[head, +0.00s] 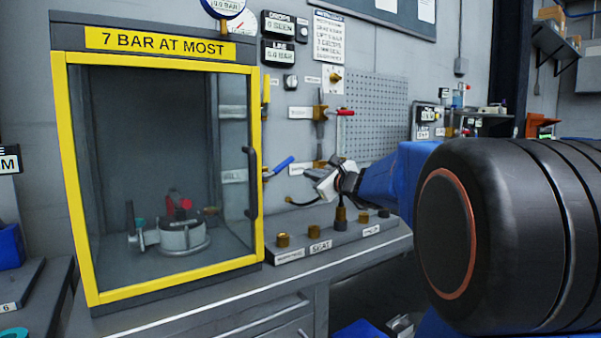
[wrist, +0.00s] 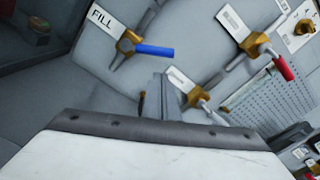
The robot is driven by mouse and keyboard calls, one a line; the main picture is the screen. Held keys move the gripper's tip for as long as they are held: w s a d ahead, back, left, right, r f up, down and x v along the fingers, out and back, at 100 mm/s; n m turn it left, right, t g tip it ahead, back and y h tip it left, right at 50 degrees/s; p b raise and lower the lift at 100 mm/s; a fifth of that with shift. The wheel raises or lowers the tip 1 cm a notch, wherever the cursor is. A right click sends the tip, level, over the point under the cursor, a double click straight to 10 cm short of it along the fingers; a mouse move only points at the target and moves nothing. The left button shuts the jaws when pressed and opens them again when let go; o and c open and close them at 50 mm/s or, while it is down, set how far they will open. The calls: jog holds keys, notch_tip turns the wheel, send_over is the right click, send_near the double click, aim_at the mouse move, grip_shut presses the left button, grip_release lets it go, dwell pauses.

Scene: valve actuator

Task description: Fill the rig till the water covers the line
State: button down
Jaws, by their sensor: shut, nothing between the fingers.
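The rig (head: 182,235), a round grey metal body with a red part on top and a teal part at its left, stands inside the yellow-framed cabinet (head: 75,190), whose door looks closed. I cannot make out water or a line on it. The fill valve's blue lever (head: 283,163) sticks out from the wall just right of the cabinet. In the wrist view the blue lever (wrist: 155,51) sits on a brass body beside the FILL label (wrist: 102,17). My gripper (head: 318,184) is shut and empty, just right of and below the blue lever, apart from it.
A red-levered valve (head: 345,112) is higher on the wall; it also shows in the wrist view (wrist: 283,68). Below my gripper, a grey block (head: 345,238) bears several brass fittings. The cabinet's dark handle (head: 251,182) is left of the blue lever. Gauges and readouts hang above.

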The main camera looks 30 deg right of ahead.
aim_at(289, 163)
jog(key=w, duration=0.9)
jog(key=shift+w+a, duration=0.15)
jog(key=shift+w, duration=0.2)
jog(key=shift+a+r+n, duration=0.1)
jog(key=shift+r+n, duration=0.25)
jog(key=shift+n, duration=0.15)
jog(key=shift+a+r+n, duration=0.35)
jog(key=shift+r+n, duration=0.35)
jog(key=shift+n, duration=0.3)
jog(key=a+r+n, duration=0.4)
jog(key=n, duration=0.2)
jog(key=shift+a+n, duration=0.3)
jog(key=shift+a, duration=0.1)
jog(key=shift+s, duration=0.1)
jog(key=shift+s, duration=0.15)
